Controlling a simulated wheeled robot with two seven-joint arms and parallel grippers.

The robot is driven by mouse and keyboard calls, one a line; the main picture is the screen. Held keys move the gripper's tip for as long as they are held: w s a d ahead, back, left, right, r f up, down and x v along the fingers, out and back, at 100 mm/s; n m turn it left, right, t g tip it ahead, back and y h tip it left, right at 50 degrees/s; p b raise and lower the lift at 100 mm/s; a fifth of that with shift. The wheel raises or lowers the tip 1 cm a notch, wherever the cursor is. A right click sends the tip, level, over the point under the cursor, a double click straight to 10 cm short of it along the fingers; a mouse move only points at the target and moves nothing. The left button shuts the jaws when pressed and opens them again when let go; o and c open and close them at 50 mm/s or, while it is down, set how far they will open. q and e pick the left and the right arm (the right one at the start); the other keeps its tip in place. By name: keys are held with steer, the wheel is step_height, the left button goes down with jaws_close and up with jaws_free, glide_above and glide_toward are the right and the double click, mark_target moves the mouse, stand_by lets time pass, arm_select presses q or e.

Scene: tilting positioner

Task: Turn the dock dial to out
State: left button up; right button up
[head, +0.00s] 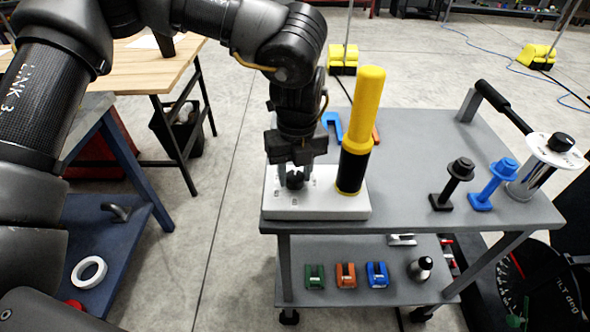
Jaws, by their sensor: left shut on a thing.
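The dock (340,207) is a light grey block at the left front corner of a grey cart top. Its black dial (295,181) sits on the block's upper face, with small markings around it too small to read. My left gripper (295,172) points down over the dial and is shut on it. The gripper hides part of the dial, so its setting cannot be told. A yellow and black cylinder (362,120) stands upright at the dock's right end, close beside the gripper. My right gripper is not in view.
On the cart top (415,190) stand a black knobbed piece (452,183), a blue one (492,185) and a silver post with a white disc (555,150) and black lever. A blue bracket (332,124) lies behind the gripper. Small coloured blocks (346,275) rest on the lower shelf.

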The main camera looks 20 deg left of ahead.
arm_select(q)
steer(key=shift+m, duration=0.9)
steer(key=m+p, duration=0.1)
steer(key=m, duration=0.2)
steer(key=shift+m, duration=0.3)
steer(key=m, duration=0.4)
steer(key=shift+m, duration=0.4)
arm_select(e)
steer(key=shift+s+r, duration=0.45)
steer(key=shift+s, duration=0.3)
arm_select(q)
steer(key=o, duration=1)
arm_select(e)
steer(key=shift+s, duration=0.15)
arm_select(q)
steer(key=shift+r, duration=0.15)
